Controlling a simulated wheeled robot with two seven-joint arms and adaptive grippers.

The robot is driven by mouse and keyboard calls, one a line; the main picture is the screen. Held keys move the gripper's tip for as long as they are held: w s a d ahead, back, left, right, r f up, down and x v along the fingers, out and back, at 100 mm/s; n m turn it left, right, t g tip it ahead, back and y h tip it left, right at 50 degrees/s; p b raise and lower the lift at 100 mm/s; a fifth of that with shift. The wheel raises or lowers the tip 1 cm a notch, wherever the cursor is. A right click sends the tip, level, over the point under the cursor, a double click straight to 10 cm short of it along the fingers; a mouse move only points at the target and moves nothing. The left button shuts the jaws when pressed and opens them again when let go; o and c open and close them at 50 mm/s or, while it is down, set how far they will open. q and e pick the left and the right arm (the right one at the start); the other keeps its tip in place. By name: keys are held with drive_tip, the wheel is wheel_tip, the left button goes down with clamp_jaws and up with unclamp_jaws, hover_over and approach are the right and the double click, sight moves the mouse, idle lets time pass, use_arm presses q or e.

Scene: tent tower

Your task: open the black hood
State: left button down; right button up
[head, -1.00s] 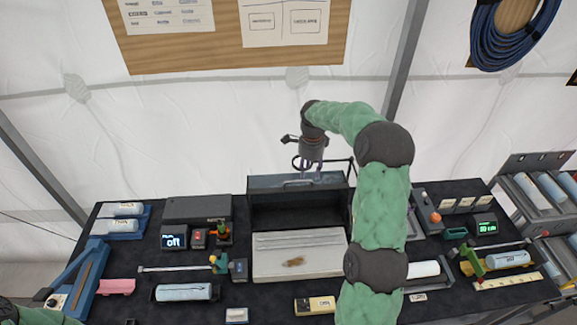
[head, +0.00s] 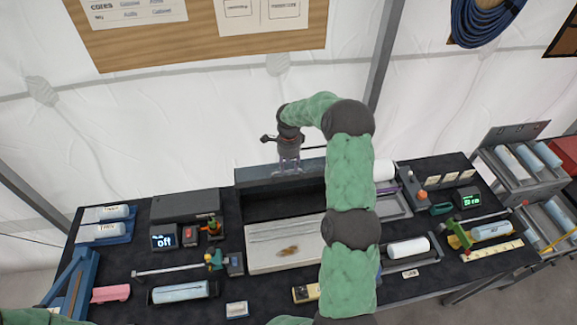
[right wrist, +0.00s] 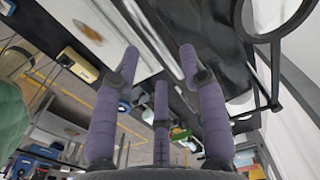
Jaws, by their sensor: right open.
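The black hood (head: 257,205) stands raised at the back of the white tray (head: 268,262), its dark inside facing the front. The tray's floor shows uncovered, with thin rods and a small brown piece (head: 289,251) on it. My right gripper (head: 289,170) is at the hood's upper edge, fingers pointing down and spread, holding nothing. Whether the fingers touch the hood I cannot tell. In the right wrist view the purple fingers (right wrist: 160,66) stand apart, with the white tray (right wrist: 100,22) beyond them. My left gripper is out of view.
A dark grey box (head: 185,206) and a display unit (head: 164,238) stand left of the tray. A cylinder (head: 407,248) in a holder and a green-lit display (head: 467,198) are on the right. My right arm covers the tray's right side.

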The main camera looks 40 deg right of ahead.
drive_tip(key=shift+f, duration=1.2)
clamp_jaws()
drive_tip(key=shift+s+a+t+b, duration=0.1)
drive_tip(key=shift+s+t+b, duration=0.25)
drive_tip(key=shift+b, duration=0.2)
drive_tip(key=s+a+b, duration=0.4)
drive_tip(key=s+b, duration=0.4)
drive_tip(key=shift+a+h+b, duration=0.3)
drive_tip(key=shift+a+b, duration=0.05)
drive_tip(key=shift+b, duration=0.05)
drive_tip(key=shift+s+t, duration=0.1)
drive_tip(key=shift+t, duration=0.15)
